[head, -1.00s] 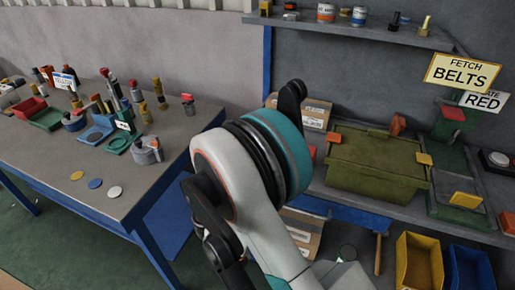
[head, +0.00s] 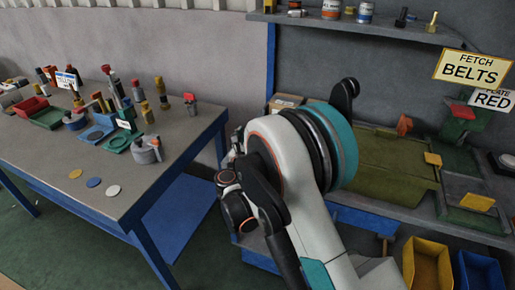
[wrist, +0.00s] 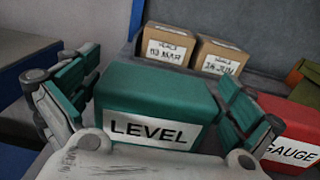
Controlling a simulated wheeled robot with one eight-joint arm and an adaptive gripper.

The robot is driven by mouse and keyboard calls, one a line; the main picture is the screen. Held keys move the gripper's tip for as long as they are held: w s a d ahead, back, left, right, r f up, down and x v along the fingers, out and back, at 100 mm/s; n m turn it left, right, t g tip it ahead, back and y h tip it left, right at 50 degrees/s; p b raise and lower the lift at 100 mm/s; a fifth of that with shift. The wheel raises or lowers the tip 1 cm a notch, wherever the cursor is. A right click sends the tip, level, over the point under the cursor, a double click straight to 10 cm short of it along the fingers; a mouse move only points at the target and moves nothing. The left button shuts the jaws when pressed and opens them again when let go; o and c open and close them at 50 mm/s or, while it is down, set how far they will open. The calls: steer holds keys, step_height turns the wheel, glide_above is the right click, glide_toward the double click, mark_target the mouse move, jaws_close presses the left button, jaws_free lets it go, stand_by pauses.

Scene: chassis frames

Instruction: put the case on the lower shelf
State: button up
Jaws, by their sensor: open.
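A green case labelled LEVEL (wrist: 155,92) fills the middle of the wrist view. My gripper (wrist: 158,100) is open, with one green-padded finger to the left of this case and one to its right. I cannot tell whether either finger touches it. A red case labelled GAUGE (wrist: 294,128) lies to the right, beyond the right finger. In the head view my arm hides the gripper and the green case. A blue lower shelf (head: 190,232) shows under the left table, and its visible part is bare.
Two cardboard boxes (wrist: 167,48) stand behind the green case. The left table (head: 170,165) carries many small parts and discs. A wall shelf (head: 385,27) hangs above.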

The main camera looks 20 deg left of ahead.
steer(key=c, duration=1.2)
steer(key=shift+r, duration=0.1)
step_height(320, 180, up, 20)
steer(key=p, duration=0.7)
steer(key=w+d+f, duration=0.1)
steer(key=w+d, duration=0.2)
steer(key=d, duration=0.9)
steer(key=w+d+f, duration=0.1)
steer(key=w+d, duration=0.2)
steer(key=d, duration=0.9)
steer(key=shift+n+y, duration=0.3)
steer(key=shift+y, duration=0.2)
steer(key=shift+s+d+f, duration=0.1)
steer(key=shift+s+d, duration=0.8)
steer(key=shift+d, duration=2.4)
steer(key=shift+s+d+f, duration=0.1)
steer(key=shift+s+d, duration=0.75)
steer(key=shift+d, duration=2.45)
steer(key=shift+s+d+f, duration=0.1)
steer(key=shift+s+d, duration=0.8)
steer(key=shift+d, duration=2.4)
